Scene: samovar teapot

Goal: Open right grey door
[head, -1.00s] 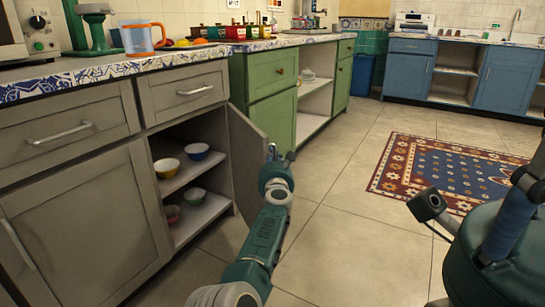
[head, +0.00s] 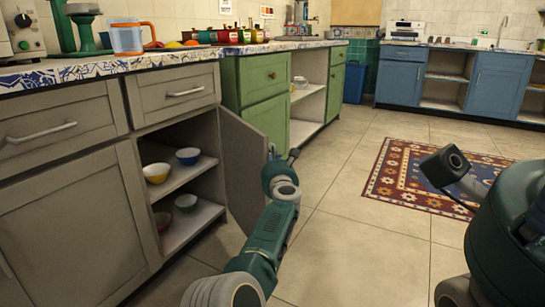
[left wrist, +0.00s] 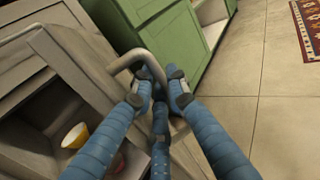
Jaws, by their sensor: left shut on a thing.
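The right grey door (head: 243,165) stands swung out from the grey cabinet, with its inner face toward me in the head view. My left gripper (head: 284,156) is at the door's outer side, near its free edge. In the left wrist view, its blue fingers (left wrist: 160,84) are shut on the curved metal handle (left wrist: 141,60). The door hides part of the gripper in the head view. The open compartment shows a shelf with a yellow bowl (head: 156,172) and a blue bowl (head: 188,156). My right gripper is not in view.
The left grey door (head: 75,215) is closed. A green cabinet (head: 262,100) stands just beyond the open door. The tiled floor (head: 345,230) to the right is clear, up to a patterned rug (head: 410,185).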

